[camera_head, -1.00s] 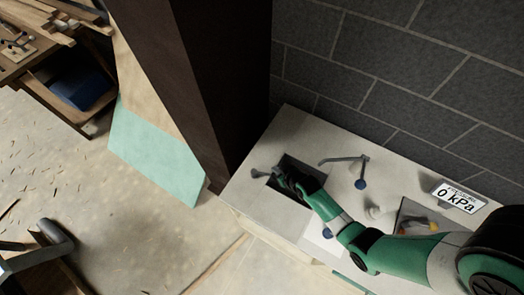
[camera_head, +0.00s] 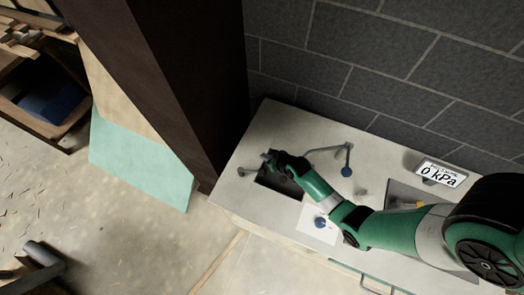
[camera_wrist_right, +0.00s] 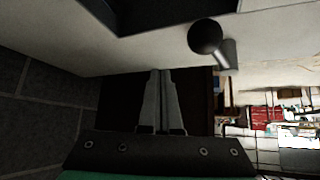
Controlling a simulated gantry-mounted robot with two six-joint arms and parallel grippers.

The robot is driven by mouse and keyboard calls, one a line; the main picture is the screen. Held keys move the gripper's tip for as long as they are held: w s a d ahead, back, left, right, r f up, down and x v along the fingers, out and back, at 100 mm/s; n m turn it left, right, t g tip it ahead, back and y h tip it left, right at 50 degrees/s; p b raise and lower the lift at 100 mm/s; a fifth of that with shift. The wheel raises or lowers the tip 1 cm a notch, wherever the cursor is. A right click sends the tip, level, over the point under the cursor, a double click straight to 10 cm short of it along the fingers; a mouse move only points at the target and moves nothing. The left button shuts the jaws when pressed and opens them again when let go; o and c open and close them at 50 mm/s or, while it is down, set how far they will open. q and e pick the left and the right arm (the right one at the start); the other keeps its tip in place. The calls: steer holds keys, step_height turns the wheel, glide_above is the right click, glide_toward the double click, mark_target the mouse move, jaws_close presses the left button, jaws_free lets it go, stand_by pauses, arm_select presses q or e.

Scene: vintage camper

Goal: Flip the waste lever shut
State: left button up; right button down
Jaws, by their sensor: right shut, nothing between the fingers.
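The waste lever (camera_head: 247,171) is a small grey lever on the pale counter, just left of the sink opening. In the right wrist view its dark ball knob (camera_wrist_right: 206,37) and short grey stem show above and right of my fingertips. Which end of its travel it is at, I cannot tell. My right gripper (camera_head: 268,157) is at the back left edge of the sink, close to the lever. In the right wrist view its fingers (camera_wrist_right: 161,75) are together and empty, with a visible gap to the knob. My left gripper is not in view.
A grey block wall (camera_head: 380,70) stands behind. A dark post (camera_head: 175,90) rises left of the counter.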

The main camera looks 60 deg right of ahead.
steer(key=a+r, duration=0.2)
steer(key=s+a+r, duration=0.1)
steer(key=a+r, duration=0.1)
steer(key=a+r+p, duration=0.1)
steer(key=a+r, duration=0.1)
steer(key=shift+s+a+r, duration=0.1)
steer(key=shift+s+a, duration=0.1)
steer(key=shift+s, duration=0.1)
